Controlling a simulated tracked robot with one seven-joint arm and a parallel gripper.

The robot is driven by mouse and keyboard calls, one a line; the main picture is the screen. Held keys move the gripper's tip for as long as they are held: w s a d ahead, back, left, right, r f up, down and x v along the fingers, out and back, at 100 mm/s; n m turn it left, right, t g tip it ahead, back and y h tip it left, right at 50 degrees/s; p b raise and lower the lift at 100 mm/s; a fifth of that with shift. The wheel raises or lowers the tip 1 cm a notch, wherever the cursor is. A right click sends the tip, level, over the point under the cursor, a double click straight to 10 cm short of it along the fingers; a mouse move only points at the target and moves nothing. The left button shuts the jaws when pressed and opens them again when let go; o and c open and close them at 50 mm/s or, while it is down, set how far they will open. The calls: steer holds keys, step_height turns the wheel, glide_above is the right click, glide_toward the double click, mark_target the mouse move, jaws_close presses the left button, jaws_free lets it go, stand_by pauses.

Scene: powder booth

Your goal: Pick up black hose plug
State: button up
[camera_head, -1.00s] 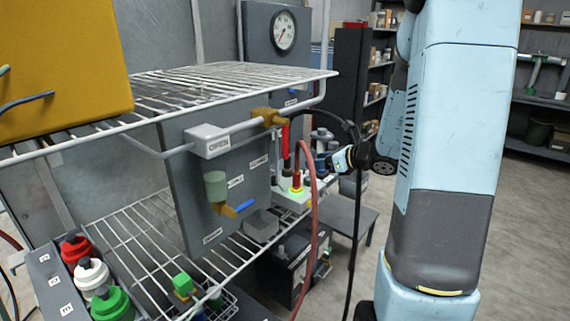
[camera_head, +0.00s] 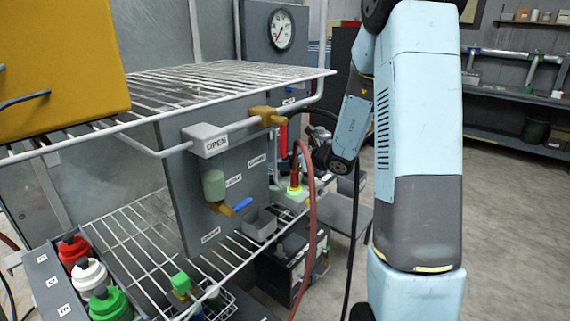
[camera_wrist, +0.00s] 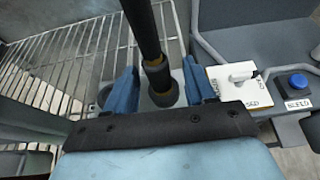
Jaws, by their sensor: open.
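The black hose plug (camera_wrist: 160,82) stands in a grey holder in the wrist view, with brass-coloured bands on it. A black hose (camera_wrist: 142,28) rises from it toward the top of the picture. My gripper (camera_wrist: 160,90) is open, with one blue finger on each side of the plug. I cannot tell whether either finger touches it. In the head view my wrist is beside the shelf, behind the red hose (camera_head: 313,215), and the fingers and the black plug are hard to make out there.
A wire shelf (camera_head: 140,240) and a grey panel (camera_head: 215,165) lie left of my arm. A plug with yellow and red parts (camera_head: 294,184) stands near my wrist. In the wrist view a white labelled box (camera_wrist: 228,88) and a blue button (camera_wrist: 298,82) are on the right.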

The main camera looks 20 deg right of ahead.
steer(key=shift+w+a+f, duration=0.25)
steer(key=shift+w+a, duration=0.1)
steer(key=shift+w, duration=0.1)
jaws_close()
